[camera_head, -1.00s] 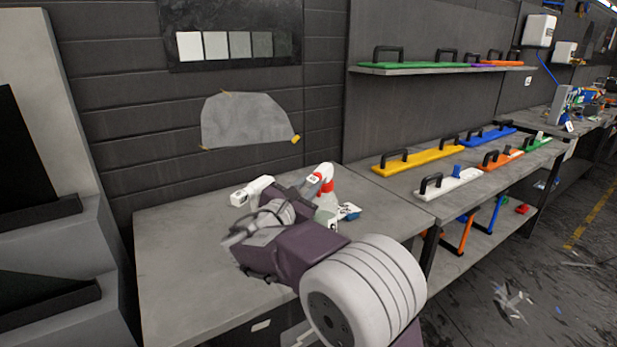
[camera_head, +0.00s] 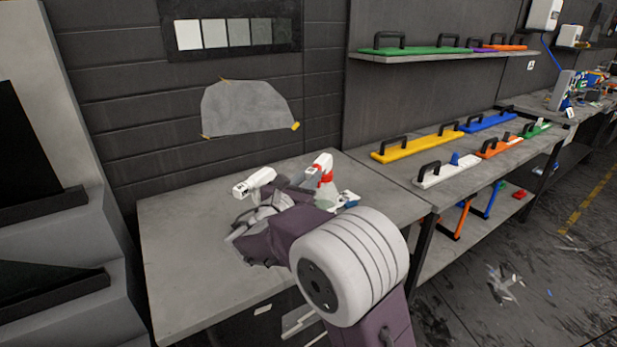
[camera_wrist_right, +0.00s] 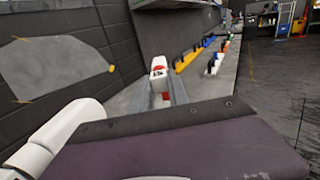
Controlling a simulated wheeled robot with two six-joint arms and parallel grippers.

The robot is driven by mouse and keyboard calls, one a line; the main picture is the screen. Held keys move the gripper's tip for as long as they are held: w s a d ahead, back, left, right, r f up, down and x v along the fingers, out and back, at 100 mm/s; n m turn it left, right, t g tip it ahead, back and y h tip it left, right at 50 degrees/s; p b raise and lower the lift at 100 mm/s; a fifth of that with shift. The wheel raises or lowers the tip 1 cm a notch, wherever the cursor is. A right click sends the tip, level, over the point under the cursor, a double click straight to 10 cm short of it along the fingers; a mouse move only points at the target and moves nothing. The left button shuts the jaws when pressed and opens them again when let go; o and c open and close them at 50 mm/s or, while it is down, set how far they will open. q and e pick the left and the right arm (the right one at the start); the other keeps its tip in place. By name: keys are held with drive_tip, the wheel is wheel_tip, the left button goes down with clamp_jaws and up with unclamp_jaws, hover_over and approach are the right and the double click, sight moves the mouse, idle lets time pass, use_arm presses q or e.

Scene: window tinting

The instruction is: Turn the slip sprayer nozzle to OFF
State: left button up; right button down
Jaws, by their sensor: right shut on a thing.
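A sprayer with a white head and red collar (camera_head: 325,167) stands on the grey bench. It also shows in the right wrist view (camera_wrist_right: 158,68), straight ahead between my fingers. My right gripper (camera_wrist_right: 163,88) is shut on its head, at the nozzle end. My right wrist hides the lower parts of both. I cannot read the nozzle setting or any label. My left gripper is out of view.
The grey bench (camera_head: 185,255) is bare at the left and front. A small blue-and-white item (camera_head: 348,199) lies right of the red-collared sprayer. Floats with black handles, such as the yellow one (camera_head: 415,148), lie on the right bench. A dark wall stands behind.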

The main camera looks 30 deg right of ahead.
drive_tip(key=c, duration=1.2)
unclamp_jaws()
drive_tip(key=shift+c, duration=0.2)
drive_tip(key=v, duration=0.9)
drive_tip(key=shift+d, duration=0.15)
